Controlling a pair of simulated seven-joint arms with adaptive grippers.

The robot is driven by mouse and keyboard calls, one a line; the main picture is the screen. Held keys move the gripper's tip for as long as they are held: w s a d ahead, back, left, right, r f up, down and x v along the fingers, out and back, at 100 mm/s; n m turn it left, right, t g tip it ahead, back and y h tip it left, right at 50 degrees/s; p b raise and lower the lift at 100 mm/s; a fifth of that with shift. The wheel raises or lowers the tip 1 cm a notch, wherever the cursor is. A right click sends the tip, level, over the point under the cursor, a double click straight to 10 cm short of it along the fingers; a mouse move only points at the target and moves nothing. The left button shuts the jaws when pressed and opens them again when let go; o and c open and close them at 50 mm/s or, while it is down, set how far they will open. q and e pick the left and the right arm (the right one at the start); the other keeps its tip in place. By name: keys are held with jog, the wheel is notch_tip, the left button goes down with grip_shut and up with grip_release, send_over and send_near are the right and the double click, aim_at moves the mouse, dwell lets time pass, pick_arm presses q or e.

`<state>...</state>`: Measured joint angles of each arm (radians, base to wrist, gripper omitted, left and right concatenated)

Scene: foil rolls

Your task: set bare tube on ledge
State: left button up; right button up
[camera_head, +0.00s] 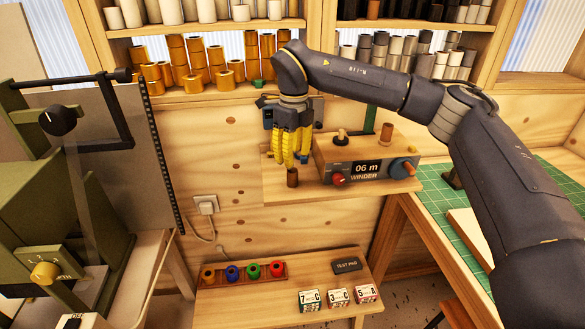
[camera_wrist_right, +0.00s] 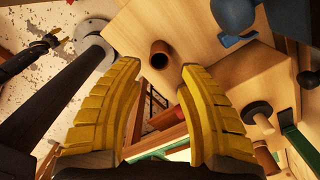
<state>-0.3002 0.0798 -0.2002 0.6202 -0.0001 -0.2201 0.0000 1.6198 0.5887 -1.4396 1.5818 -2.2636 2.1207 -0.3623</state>
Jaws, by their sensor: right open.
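A bare brown tube (camera_head: 292,178) stands upright on the wooden ledge (camera_head: 312,192) in front of the winder, near the ledge's left end. In the right wrist view the tube (camera_wrist_right: 159,54) stands on the bare wood beyond the fingertips, with its hollow end showing. My right gripper (camera_head: 292,158) is just above the tube, pointing down. In its wrist view the yellow fingers (camera_wrist_right: 158,72) are spread wide with nothing between them. My left gripper (camera_wrist_right: 48,43) seems to show small at the upper left of the wrist view; its opening is unclear.
The winder (camera_head: 362,172) with its display and knobs sits right of the tube. Another brown piece (camera_head: 386,132) stands on top of it. Several coloured rolls in a rack (camera_head: 243,274) and small boxes stand on the lower bench. Shelves of rolls are behind; a green machine (camera_head: 60,190) is left.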

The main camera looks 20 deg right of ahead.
jog(key=shift+r, duration=2.6)
jog(key=shift+f, duration=0.1)
